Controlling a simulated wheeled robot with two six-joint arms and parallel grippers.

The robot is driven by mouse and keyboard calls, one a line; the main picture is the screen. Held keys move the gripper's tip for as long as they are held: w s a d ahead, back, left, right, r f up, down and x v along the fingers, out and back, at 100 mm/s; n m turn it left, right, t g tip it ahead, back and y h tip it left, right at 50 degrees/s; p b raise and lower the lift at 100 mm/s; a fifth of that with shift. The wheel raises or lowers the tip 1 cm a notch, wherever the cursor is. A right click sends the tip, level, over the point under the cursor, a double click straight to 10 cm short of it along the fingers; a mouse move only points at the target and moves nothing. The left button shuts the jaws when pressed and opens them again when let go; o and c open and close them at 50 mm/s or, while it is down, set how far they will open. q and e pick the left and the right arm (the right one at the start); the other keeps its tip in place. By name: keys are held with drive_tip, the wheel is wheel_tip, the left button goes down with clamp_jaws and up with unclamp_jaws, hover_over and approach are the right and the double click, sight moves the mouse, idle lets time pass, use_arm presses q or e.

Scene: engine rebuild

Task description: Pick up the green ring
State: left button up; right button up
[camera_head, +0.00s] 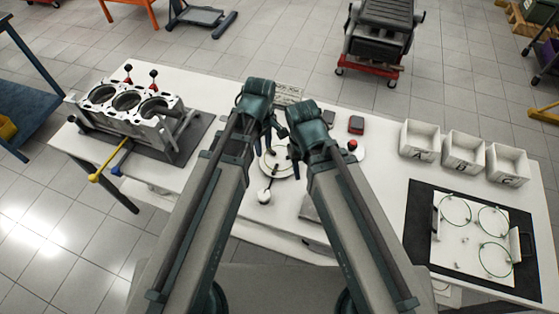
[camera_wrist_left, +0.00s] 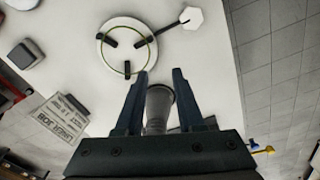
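Three thin green rings lie on a white board at the right in the head view: one upper left (camera_head: 455,222), one upper right (camera_head: 493,207) and one lower right (camera_head: 496,275). A yellow-green ring (camera_wrist_left: 127,26) sits on a round white fixture (camera_wrist_left: 103,62) with dark jaws; the fixture also shows in the head view (camera_head: 275,175). My left gripper (camera_wrist_left: 159,73) is open beside this fixture, with a grey cylindrical part (camera_wrist_left: 158,103) visible between its fingers; I cannot tell contact.
An engine block (camera_head: 127,103) stands on the left of the table. White bins (camera_head: 420,140) labelled with letters stand at the back right, behind the black mat (camera_head: 418,210). A small dark box with red (camera_head: 356,124) lies near the right wrist. My two wrists are close together.

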use_arm(q)
drive_tip(key=n, duration=0.7)
approach(278, 171)
wheel_tip(278, 171, down, 7)
drive_tip(key=b, duration=1.4)
drive_tip(key=shift+w+d+f, duration=0.1)
drive_tip(key=shift+w+f, duration=0.05)
drive_tip(key=shift+f, duration=0.05)
use_arm(e)
wheel_tip(278, 171, down, 14)
use_arm(q)
drive_tip(key=shift+r, duration=0.1)
use_arm(e)
drive_tip(key=shift+r, duration=0.1)
use_arm(q)
drive_tip(key=shift+c, duration=0.3)
clamp_jaws()
